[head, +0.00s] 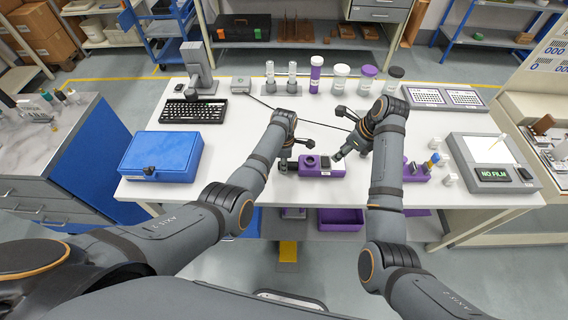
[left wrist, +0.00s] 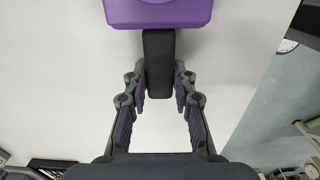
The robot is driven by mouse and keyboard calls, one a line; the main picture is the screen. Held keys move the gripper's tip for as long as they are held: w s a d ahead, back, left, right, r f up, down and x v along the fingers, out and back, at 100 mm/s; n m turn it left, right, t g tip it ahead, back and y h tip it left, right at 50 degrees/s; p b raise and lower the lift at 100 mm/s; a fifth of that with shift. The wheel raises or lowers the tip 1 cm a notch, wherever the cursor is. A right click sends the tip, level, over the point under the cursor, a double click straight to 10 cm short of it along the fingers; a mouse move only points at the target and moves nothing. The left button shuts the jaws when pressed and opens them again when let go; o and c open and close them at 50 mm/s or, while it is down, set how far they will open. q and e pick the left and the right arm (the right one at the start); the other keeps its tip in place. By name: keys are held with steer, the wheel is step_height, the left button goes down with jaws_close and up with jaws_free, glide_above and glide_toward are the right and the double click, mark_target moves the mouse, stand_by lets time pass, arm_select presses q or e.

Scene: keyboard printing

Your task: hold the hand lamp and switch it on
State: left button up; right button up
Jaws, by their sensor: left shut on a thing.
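The hand lamp (head: 331,173) appears to be the purple block with a dark round part on top, near the table's front edge. In the left wrist view its purple body (left wrist: 158,12) shows at the top, with a black handle (left wrist: 158,60) pointing toward me. My left gripper (head: 284,164) is at the lamp's left end. Its fingers (left wrist: 159,90) are shut on both sides of the black handle. My right gripper (head: 339,156) is by the lamp's upper right side; whether it touches the lamp cannot be told, and its jaws are too small to read.
A blue case (head: 162,154) lies left, with a black keyboard (head: 195,111) behind it. Several jars, including a purple one (head: 316,76), stand at the back. Another purple holder (head: 417,175) and a grey panel reading "NO FILM" (head: 490,152) are right. A dark cable crosses the table.

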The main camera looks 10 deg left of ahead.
steer(key=shift+w+n, duration=0.1)
steer(key=shift+n, duration=0.3)
steer(key=c, duration=0.5)
steer(key=shift+w+r+n, duration=0.1)
steer(key=shift+r+n, duration=0.05)
steer(key=shift+n, duration=0.65)
steer(key=shift+c, duration=1)
steer(key=n, duration=0.2)
steer(key=shift+w+a+r+n, duration=0.1)
steer(key=shift+w+n, duration=0.1)
steer(key=shift+n, duration=0.2)
jaws_close()
steer(key=w+r+m+g, duration=0.1)
steer(key=r+m, duration=0.1)
steer(key=m, duration=1.4)
steer(key=w+r+m+g, duration=0.2)
steer(key=r+m, duration=0.1)
steer(key=m, duration=1.4)
steer(key=shift+w+r, duration=0.1)
